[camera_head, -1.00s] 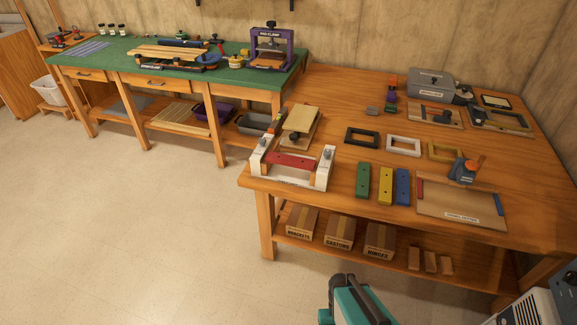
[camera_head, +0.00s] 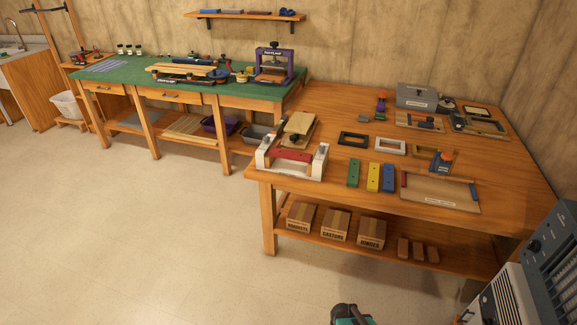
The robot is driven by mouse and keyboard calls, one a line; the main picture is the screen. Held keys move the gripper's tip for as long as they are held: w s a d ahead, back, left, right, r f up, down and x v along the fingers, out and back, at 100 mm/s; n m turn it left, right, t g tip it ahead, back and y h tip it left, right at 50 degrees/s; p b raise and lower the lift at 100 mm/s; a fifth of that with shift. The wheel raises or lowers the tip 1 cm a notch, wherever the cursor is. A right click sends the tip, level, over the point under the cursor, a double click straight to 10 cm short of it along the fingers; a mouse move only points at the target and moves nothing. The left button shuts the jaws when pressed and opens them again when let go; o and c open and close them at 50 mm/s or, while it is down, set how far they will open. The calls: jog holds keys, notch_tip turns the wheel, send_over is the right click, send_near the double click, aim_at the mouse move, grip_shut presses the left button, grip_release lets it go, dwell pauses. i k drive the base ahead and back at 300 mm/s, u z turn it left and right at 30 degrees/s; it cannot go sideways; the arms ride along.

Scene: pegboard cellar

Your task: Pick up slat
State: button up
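Three slats lie side by side on the near part of the wooden bench (camera_head: 480,178): a green slat (camera_head: 353,173), a yellow slat (camera_head: 373,177) and a blue slat (camera_head: 388,178). A red slat (camera_head: 293,155) spans between the two white end blocks of a fixture (camera_head: 264,157) at the bench's left corner. A flat wooden board (camera_head: 428,190) to the right has a red strip and a blue strip at its sides. Only a teal and dark part of my arm shows at the bottom edge; my gripper's fingers are not in view.
Small frames in black (camera_head: 353,139), white (camera_head: 390,146) and wood lie behind the slats. Boxes (camera_head: 334,225) stand on the lower shelf. A grey machine (camera_head: 510,295) stands at the lower right. The floor (camera_head: 170,240) in front is clear.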

aim_at(280, 153)
jog(key=k, duration=0.5)
jog(key=u, duration=0.5)
jog(key=i, duration=0.75)
jog(key=u, duration=1.05)
jog(key=i, duration=1.85)
